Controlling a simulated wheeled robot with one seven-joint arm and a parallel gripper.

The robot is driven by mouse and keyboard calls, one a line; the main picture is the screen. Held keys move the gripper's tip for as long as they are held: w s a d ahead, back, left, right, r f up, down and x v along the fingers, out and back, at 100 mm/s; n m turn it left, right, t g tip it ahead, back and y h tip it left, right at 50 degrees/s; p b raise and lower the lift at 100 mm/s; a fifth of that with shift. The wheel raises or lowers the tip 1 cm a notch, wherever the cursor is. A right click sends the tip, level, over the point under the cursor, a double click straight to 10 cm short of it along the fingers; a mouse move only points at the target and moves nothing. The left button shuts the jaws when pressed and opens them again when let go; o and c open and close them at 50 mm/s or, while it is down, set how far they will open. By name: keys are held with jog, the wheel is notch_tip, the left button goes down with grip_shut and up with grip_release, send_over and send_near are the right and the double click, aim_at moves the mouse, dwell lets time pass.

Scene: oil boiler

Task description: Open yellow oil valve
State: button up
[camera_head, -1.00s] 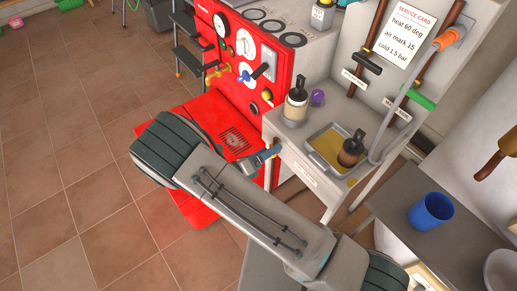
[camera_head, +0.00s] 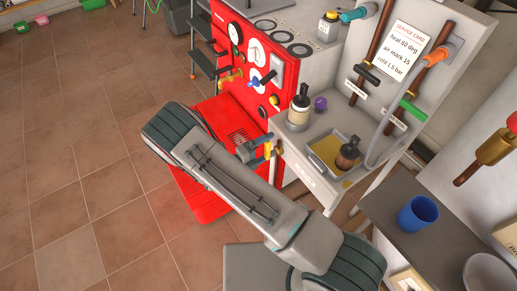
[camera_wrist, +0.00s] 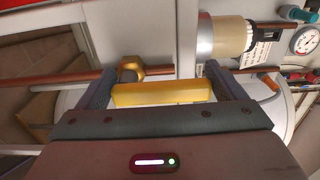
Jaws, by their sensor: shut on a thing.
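The yellow oil valve handle (camera_wrist: 163,93) lies across the space between my gripper's two dark fingers (camera_wrist: 165,88) in the wrist view. A brass fitting (camera_wrist: 130,68) sits just behind its left end, on a copper pipe (camera_wrist: 70,77). My gripper is shut on the handle. In the head view my gripper (camera_head: 258,143) is at the left front corner of the grey bench, beside the red boiler. Only a small part of the yellow handle (camera_head: 268,150) shows there; fingers hide the rest.
The red boiler (camera_head: 262,55) stands behind my gripper. On the bench are a pump bottle (camera_head: 299,110), a purple knob (camera_head: 320,103) and a tray (camera_head: 322,152) with a brown bottle (camera_head: 347,154). A blue cup (camera_head: 418,214) stands on a side table.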

dwell(0.4)
jog(key=o, duration=1.1)
jog(key=shift+a, duration=0.15)
jog(key=b+v, duration=0.1)
jog(key=v, duration=1.2)
jog(key=shift+s+a, duration=0.2)
jog(key=shift+a, duration=0.05)
